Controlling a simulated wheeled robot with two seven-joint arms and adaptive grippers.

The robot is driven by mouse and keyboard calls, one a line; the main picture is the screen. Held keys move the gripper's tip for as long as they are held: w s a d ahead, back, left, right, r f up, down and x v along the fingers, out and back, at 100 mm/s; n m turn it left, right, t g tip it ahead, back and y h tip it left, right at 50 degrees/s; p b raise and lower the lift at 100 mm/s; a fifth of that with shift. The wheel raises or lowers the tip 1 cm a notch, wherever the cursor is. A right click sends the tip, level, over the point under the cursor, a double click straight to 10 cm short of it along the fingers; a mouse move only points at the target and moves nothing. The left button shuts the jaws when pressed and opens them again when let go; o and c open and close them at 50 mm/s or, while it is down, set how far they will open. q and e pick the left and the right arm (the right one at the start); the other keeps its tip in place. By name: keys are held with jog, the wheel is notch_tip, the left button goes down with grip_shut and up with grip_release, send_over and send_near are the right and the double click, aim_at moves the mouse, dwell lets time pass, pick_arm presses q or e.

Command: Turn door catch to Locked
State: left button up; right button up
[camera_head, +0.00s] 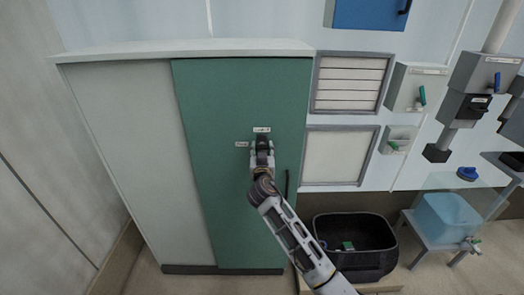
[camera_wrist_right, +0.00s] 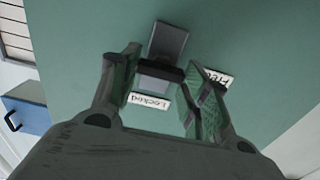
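The green cabinet door (camera_head: 215,190) carries a small dark catch (camera_wrist_right: 168,42) near its middle. My right gripper (camera_head: 262,146) is at the catch and hides most of it in the head view. In the right wrist view, the fingers of my right gripper (camera_wrist_right: 165,78) stand apart on either side of the catch's dark crosspiece; firm contact cannot be made out. The "Locked" label (camera_head: 262,130) is just above the catch in the head view, and the "Free" label (camera_head: 241,144) is to its left. My left gripper is not in view.
A dark vertical handle (camera_head: 287,184) is at the door's right edge. Wall boxes with levers (camera_head: 416,88) and a blue tub (camera_head: 446,216) are farther right. The door around the catch is clear.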

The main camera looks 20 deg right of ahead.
jog(key=c, duration=0.3)
jog(key=shift+n, duration=0.6)
jog(key=n, duration=0.3)
jog(key=shift+a, duration=0.1)
jog(key=n+p, duration=0.1)
jog(key=n, duration=0.3)
jog(key=n+p, duration=0.2)
jog(key=n, duration=0.3)
jog(key=shift+a, duration=0.1)
jog(key=shift+f+n+p, duration=0.2)
jog(key=shift+n+p, duration=0.8)
jog(key=shift+n, duration=1.4)
